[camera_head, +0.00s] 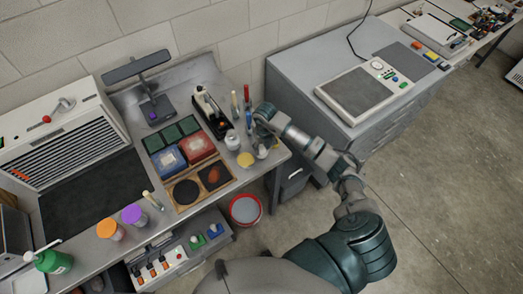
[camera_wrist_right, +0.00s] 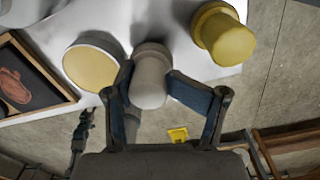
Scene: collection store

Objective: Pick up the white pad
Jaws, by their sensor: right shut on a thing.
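The white pad (camera_wrist_right: 150,75) is a pale, stubby, knob-shaped piece. In the right wrist view it sits between the two fingers of my right gripper (camera_wrist_right: 149,88), which are shut on it. In the head view my right gripper (camera_head: 261,138) is at the right end of the workbench, with the pale pad (camera_head: 262,152) just below it. I cannot tell whether the pad still touches the bench. A yellow knob-shaped pad (camera_wrist_right: 225,35) stands to its right in the wrist view. My left gripper is not in view.
A round yellow-topped piece (camera_wrist_right: 92,65) lies left of the pad, close to a wooden tray (camera_wrist_right: 62,100). A white jar (camera_head: 232,141) and upright tools (camera_head: 247,97) stand nearby. A red-rimmed bucket (camera_head: 245,209) is on the floor below the bench edge.

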